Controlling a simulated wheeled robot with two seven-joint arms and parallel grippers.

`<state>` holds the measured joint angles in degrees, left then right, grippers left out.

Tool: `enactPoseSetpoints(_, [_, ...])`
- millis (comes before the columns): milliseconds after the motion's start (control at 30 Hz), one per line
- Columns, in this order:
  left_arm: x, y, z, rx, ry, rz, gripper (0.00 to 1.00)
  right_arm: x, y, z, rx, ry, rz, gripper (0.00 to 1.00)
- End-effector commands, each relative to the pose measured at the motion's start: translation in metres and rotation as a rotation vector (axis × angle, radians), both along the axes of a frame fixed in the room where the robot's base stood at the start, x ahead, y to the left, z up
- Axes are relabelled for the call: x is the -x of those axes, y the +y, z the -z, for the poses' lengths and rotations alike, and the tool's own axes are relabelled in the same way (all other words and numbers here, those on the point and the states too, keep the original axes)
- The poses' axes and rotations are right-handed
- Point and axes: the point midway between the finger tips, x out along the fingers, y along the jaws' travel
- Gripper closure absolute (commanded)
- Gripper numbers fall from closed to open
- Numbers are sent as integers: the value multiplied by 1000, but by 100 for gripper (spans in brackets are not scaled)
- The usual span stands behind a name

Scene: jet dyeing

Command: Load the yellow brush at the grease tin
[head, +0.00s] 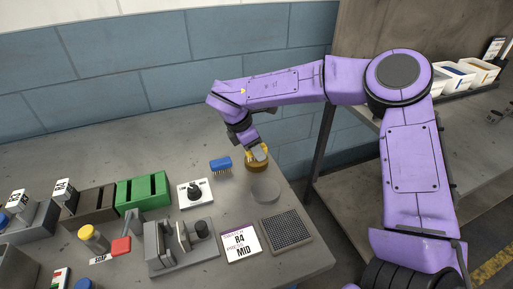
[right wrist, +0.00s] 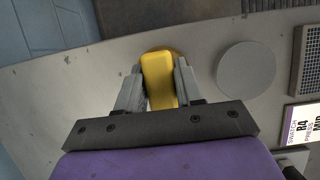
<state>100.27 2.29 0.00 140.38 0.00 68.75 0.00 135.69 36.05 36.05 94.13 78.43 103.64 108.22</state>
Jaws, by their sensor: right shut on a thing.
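My right gripper (head: 257,153) is shut on the yellow brush (right wrist: 158,78), whose block sits between the two fingers in the right wrist view. The grease tin (head: 257,166), round and golden brown, is directly below the brush at the far right of the bench. A brownish edge of the tin (right wrist: 177,50) shows behind the brush in the right wrist view. The brush's lower end is at the tin's opening, but I cannot tell whether it touches the grease. My left gripper is not in view.
A blue brush (head: 220,165) lies left of the tin. A flat grey disc (head: 265,190) lies in front of it. The bench's right edge is close.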

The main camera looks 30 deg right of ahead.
Motion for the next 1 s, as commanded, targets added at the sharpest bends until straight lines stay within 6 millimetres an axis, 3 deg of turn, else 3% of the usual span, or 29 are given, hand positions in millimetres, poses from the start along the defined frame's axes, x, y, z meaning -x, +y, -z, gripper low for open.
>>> enactPoseSetpoints(1000, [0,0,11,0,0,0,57,0,0,11,0,0,0,88])
